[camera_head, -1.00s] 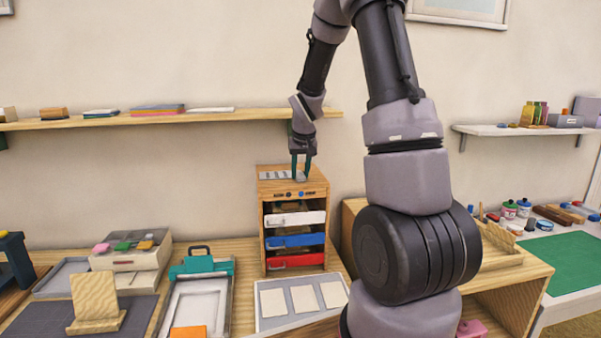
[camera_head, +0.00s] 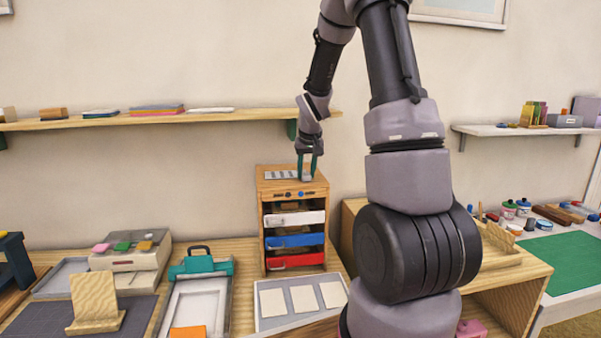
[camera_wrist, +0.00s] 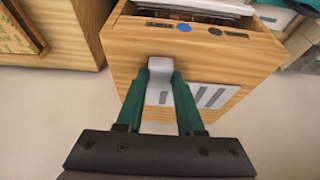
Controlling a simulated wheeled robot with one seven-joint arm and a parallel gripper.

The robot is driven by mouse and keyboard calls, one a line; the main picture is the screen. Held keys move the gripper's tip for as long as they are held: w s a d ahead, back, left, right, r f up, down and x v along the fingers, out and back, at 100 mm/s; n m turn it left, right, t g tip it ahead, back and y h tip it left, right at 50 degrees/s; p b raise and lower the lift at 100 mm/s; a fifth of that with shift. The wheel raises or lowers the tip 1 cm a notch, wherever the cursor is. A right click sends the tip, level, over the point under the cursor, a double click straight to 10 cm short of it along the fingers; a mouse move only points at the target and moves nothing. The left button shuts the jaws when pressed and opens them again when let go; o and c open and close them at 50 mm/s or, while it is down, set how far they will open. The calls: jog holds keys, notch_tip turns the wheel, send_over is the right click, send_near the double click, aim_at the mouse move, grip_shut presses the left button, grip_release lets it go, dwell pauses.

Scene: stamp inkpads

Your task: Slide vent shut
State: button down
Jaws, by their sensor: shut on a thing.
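The vent is a light plate with several slots (camera_head: 282,175) on top of the small wooden drawer cabinet (camera_head: 292,187). In the wrist view the slotted plate (camera_wrist: 208,96) lies just right of my fingers. My gripper (camera_head: 307,170) is at the right end of the vent, fingers pointing down. In the wrist view its green fingers (camera_wrist: 161,82) are closed on a light grey tab (camera_wrist: 160,68), which stands on the cabinet top. Slots still show beside the tab. The lower part of the tab is partly hidden between the fingers.
The cabinet holds white (camera_head: 294,219), blue (camera_head: 294,241) and red (camera_head: 296,261) drawers. A wooden wall shelf (camera_head: 200,117) runs behind and above it. A tray with pale cards (camera_head: 270,303) lies in front. A teal clipboard-like item (camera_head: 202,268) is at left.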

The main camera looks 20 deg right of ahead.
jog(key=shift+s+d, duration=0.25)
jog(key=shift+d, duration=0.95)
jog(key=c, duration=0.5)
grip_release()
jog(key=shift+d, duration=0.1)
jog(key=shift+r, duration=0.1)
jog(key=v, duration=1)
jog(key=shift+s+r, duration=0.2)
jog(key=shift+r, duration=0.1)
